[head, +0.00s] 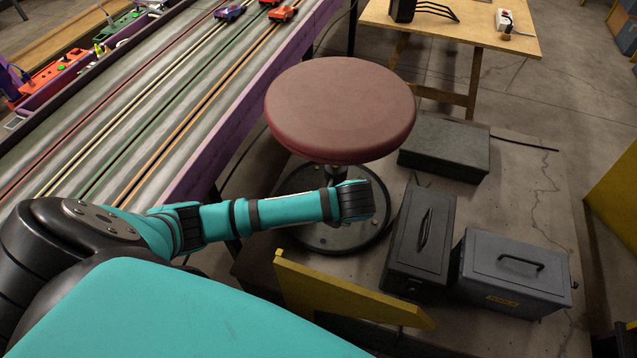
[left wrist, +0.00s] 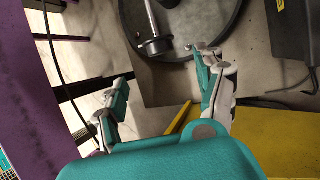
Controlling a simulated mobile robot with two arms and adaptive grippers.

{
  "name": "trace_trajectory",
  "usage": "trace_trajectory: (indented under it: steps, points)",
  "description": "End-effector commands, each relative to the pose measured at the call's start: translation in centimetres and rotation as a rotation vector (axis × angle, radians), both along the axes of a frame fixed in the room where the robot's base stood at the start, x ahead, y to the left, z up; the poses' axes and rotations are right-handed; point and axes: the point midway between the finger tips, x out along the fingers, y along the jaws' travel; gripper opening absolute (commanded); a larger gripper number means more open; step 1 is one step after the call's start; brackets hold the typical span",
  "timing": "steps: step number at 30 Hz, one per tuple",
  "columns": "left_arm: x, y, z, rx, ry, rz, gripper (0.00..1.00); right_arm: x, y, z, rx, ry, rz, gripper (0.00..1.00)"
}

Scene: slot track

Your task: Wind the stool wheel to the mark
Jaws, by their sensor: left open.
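The stool has a round dark red seat (head: 340,105) above a dark round base ring on the floor. In the left wrist view the base ring (left wrist: 232,28) shows at the top, with a metal post (left wrist: 151,18) ending at a black collar (left wrist: 157,46). I cannot make out a separate wheel or a mark. My left arm reaches in front of the stool below the seat in the head view; its fingers are hidden there. In the left wrist view my left gripper (left wrist: 161,66) is open and empty, its fingertips apart, just short of the collar. My right gripper is not in view.
A slot track (head: 165,90) with a purple side runs along the left, with a blue car (head: 230,13) and an orange car (head: 282,13). Grey metal boxes (head: 421,240) (head: 512,272) stand right of the stool. A wooden table (head: 460,28) stands behind.

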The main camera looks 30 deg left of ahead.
Motion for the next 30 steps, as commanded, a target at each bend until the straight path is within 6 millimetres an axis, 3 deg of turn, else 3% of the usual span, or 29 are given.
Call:
trace_trajectory:
  steps: [3, 15, 21, 30]
  points:
    - [0.7, 1.2, -2.6, 0.001, 0.003, 0.004, 0.71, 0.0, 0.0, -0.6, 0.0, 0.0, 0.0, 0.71]
    - [3.2, 4.4, -9.7, 0.0, 0.001, 0.003, 0.71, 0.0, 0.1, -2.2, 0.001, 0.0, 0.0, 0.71]
    - [3.9, 5.3, -11.5, -0.001, 0.001, 0.001, 0.71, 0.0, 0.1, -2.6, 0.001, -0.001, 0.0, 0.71]
    - [4.1, 5.5, -11.9, -0.001, -0.001, 0.0, 0.71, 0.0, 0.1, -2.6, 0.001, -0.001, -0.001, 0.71]
